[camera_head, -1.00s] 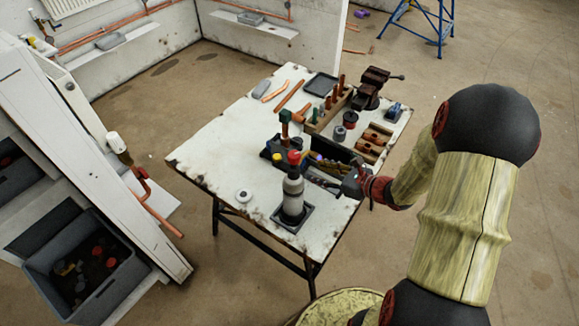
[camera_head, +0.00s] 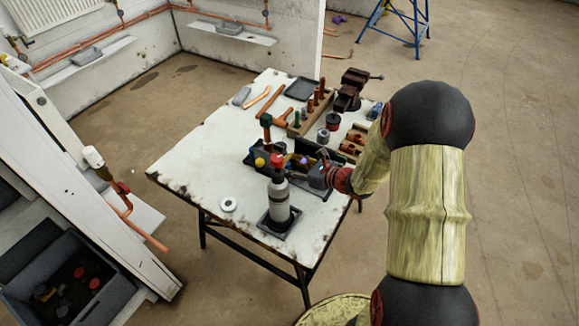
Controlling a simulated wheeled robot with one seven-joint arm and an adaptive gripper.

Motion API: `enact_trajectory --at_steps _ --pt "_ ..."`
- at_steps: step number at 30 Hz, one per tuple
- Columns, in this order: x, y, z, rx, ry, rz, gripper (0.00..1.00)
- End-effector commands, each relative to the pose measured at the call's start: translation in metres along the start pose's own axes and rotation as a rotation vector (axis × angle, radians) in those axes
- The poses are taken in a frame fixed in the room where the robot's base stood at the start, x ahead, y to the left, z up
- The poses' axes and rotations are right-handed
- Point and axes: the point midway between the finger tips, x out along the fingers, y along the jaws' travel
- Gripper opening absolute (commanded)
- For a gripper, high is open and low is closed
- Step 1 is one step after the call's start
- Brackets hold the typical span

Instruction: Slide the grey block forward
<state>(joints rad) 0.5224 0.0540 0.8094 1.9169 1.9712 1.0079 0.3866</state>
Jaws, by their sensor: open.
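A small grey block (camera_head: 242,96) with rounded ends lies flat near the far left edge of the white worktable (camera_head: 195,150). A copper-coloured strip (camera_head: 257,100) lies just right of it. My gripper (camera_head: 322,160) is over the right side of the table, beside the dark tool tray, well apart from the grey block. It is open; its fingers are small and partly lost against the tools. I cannot tell whether it touches the tray.
The tool tray (camera_head: 262,152), wooden rack (camera_head: 300,128) and vise (camera_head: 350,92) crowd the right. The table's left half is mostly clear.

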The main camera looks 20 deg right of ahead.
Motion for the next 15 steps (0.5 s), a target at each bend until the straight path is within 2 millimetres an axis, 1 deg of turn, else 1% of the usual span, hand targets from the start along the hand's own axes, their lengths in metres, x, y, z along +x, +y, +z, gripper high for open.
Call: enact_trajectory --at_steps 3,15 --pt "-0.0003 -0.0001 0.0002 0.000 0.000 0.000 0.39" --pt "-0.0005 -0.0001 0.0001 0.000 0.000 0.000 0.16"
